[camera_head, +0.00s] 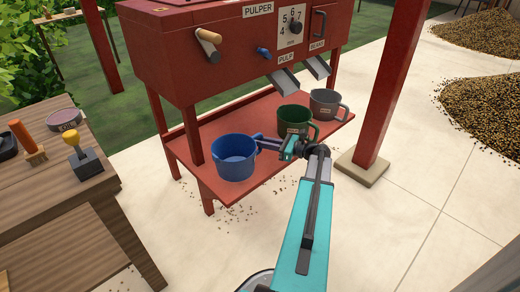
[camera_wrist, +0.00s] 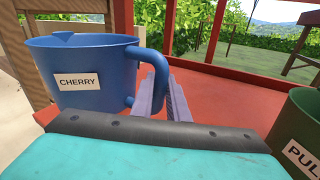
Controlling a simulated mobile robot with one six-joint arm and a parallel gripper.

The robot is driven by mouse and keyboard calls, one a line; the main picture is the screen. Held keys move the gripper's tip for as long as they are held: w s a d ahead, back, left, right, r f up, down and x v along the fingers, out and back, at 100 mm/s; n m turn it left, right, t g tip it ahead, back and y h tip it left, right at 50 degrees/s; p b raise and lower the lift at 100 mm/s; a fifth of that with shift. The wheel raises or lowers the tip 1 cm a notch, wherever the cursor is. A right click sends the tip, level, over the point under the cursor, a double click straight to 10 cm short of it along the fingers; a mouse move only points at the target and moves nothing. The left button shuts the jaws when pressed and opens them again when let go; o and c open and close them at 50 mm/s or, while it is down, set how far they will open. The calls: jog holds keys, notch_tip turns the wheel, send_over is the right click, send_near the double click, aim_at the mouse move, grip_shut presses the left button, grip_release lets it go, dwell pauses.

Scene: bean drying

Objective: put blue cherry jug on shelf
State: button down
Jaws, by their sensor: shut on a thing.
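The blue jug (camera_head: 234,158) is upright at the left end of the red shelf (camera_head: 255,176) under the pulper, on it or just over it; I cannot tell which. In the wrist view the blue jug (camera_wrist: 85,65) bears a white CHERRY label, and its handle is on the right. My gripper (camera_head: 262,143) reaches in from the right and is shut on the jug's handle. In the wrist view my gripper's fingers (camera_wrist: 165,98) meet the handle's lower part.
A green jug (camera_head: 295,121) and a grey jug (camera_head: 325,104) stand further right on the shelf, the green one close to my arm. A red post (camera_head: 391,85) rises right of the shelf.

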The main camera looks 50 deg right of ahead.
jog(key=shift+w+f+b, duration=0.2)
jog(key=shift+f+b, duration=0.65)
jog(key=shift+f, duration=1.05)
jog(key=c, duration=1.7)
grip_release()
jog(key=p+v, duration=0.3)
jog(key=v, duration=0.9)
jog(key=shift+p, duration=0.35)
